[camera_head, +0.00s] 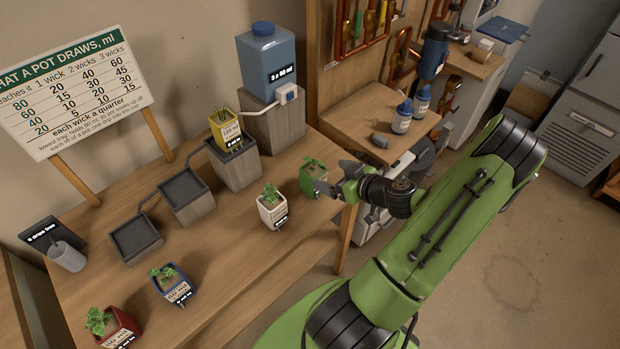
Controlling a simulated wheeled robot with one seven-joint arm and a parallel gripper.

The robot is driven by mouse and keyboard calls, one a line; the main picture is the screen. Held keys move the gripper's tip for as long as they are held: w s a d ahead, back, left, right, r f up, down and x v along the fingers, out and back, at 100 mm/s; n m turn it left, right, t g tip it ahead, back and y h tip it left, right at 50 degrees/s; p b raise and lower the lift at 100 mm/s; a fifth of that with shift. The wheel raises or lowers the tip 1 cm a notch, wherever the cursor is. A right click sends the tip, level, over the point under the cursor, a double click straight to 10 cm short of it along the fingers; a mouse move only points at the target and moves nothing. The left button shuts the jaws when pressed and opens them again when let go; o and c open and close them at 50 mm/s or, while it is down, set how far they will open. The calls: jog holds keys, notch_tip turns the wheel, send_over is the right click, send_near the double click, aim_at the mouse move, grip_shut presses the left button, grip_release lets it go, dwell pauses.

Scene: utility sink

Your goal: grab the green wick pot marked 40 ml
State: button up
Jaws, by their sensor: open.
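The green pot (307,186) with a leafy plant stands upright near the right end of the wooden table. Its label and marking are mostly hidden from this side, so I cannot read 40 ml on it. My gripper (333,180) is open just right of the green pot, with its fingers pointing left at it. One finger overlaps the pot's lower right side in the picture; I cannot tell whether they touch.
A white pot (270,213) stands close left of the green pot. A blue pot (177,290) and a red pot (122,328) stand further left. A yellow pot (225,129) sits on a stepped tray block (235,165). A blue tank (268,62) stands behind.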

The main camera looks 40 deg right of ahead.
aim_at(315, 170)
jog(key=p+x, duration=0.1)
jog(key=x, duration=0.7)
jog(key=shift+w+a+f, duration=0.1)
jog(key=shift+w+f, duration=0.1)
jog(key=shift+w, duration=0.1)
jog(key=shift+s, duration=0.1)
jog(key=shift+c, duration=1.3)
jog(key=c, duration=0.9)
